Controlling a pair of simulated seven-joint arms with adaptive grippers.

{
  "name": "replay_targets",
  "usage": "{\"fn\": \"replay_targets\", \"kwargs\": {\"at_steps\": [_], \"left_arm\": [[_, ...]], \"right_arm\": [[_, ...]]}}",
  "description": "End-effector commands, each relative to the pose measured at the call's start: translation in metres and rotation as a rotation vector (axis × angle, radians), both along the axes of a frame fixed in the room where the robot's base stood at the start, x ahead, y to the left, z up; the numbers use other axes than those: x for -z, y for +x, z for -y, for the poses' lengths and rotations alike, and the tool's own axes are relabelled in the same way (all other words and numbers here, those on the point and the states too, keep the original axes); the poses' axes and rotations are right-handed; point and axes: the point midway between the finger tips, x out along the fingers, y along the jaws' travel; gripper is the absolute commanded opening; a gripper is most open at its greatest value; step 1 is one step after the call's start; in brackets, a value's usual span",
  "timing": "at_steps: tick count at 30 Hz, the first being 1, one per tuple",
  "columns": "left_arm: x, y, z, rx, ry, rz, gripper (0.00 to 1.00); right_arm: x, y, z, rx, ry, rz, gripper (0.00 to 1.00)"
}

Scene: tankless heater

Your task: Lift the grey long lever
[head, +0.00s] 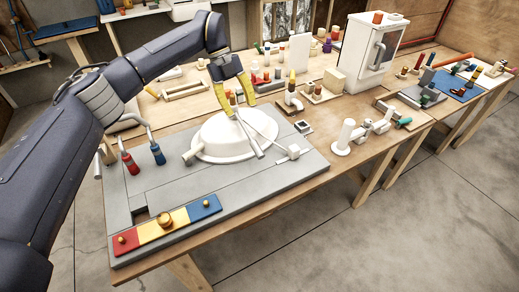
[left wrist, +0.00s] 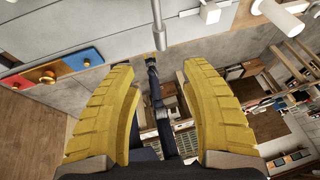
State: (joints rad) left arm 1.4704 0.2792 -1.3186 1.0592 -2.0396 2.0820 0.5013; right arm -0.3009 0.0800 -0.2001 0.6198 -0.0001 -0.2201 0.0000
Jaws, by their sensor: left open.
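The grey long lever (head: 248,136) is a thin rod slanting across the right side of a round white dome (head: 222,138) on the grey panel. In the left wrist view the lever (left wrist: 158,22) comes down from the top edge, its end just ahead of the gap between my fingertips. My left gripper (head: 238,102) has yellow fingers, spread open and empty, just above the dome. In the left wrist view this gripper (left wrist: 158,68) appears in line with the lever, and I see no contact. My right gripper shows in neither view.
Red-tipped (head: 130,164) and blue-tipped (head: 158,154) pipe handles stand left of the dome. A red, yellow and blue strip with knobs (head: 165,224) lies at the panel's front. A white handled fitting (head: 288,152) is on the right. Small blocks crowd the bench behind.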

Motion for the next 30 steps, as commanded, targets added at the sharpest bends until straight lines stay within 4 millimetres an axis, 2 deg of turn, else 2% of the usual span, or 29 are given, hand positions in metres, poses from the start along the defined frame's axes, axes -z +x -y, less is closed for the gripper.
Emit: {"fn": "replay_targets", "kwargs": {"at_steps": [21,30], "left_arm": [[0.112,-0.034,0.04,0.001,-0.005,-0.003,0.47],[0.141,-0.043,0.05,0.0,-0.005,-0.001,0.47]], "right_arm": [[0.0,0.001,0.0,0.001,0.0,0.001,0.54],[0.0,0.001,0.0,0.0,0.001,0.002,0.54]]}}
